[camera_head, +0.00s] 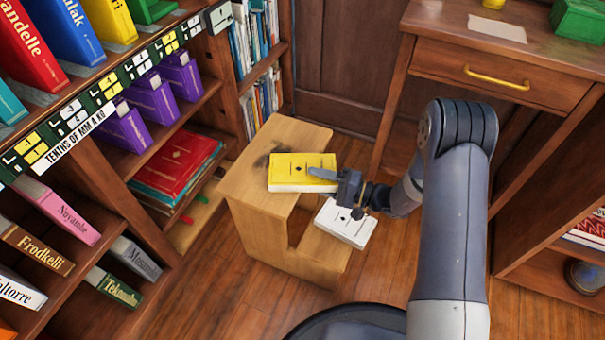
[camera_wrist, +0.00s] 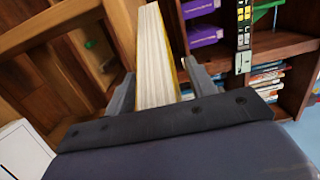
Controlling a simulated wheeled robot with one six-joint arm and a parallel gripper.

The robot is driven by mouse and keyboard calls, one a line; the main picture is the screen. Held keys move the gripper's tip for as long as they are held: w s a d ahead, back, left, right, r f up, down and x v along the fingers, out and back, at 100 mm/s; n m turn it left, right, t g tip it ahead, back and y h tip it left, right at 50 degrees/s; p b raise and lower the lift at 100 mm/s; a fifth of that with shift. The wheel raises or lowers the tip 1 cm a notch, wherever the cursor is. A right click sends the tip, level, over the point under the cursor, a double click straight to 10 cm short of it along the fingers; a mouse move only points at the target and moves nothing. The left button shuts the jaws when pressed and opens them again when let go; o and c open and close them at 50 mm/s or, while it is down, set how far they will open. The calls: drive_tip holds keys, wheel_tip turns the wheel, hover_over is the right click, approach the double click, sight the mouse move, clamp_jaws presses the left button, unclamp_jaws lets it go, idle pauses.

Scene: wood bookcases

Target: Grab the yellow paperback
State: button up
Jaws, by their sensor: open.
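The yellow paperback (camera_head: 300,170) lies flat on the top step of a small wooden step stool (camera_head: 250,185) in the head view. In the wrist view, the page edge of the yellow paperback (camera_wrist: 156,60) stands between the two fingers of my gripper (camera_wrist: 160,88). My gripper (camera_head: 325,175) is at the right end of the book in the head view, with one finger over its top. The fingers are open, one on each side of the book. I cannot tell whether either finger touches it.
A white book (camera_head: 346,222) lies on the stool's lower step, just below my gripper; it also shows in the wrist view (camera_wrist: 22,150). A bookcase (camera_head: 150,205) is at left, and a desk (camera_head: 480,75) at upper right. The floor (camera_head: 230,310) in front is clear.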

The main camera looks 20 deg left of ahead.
drive_tip(key=shift+a, duration=0.15)
clamp_jaws()
idle(0.5)
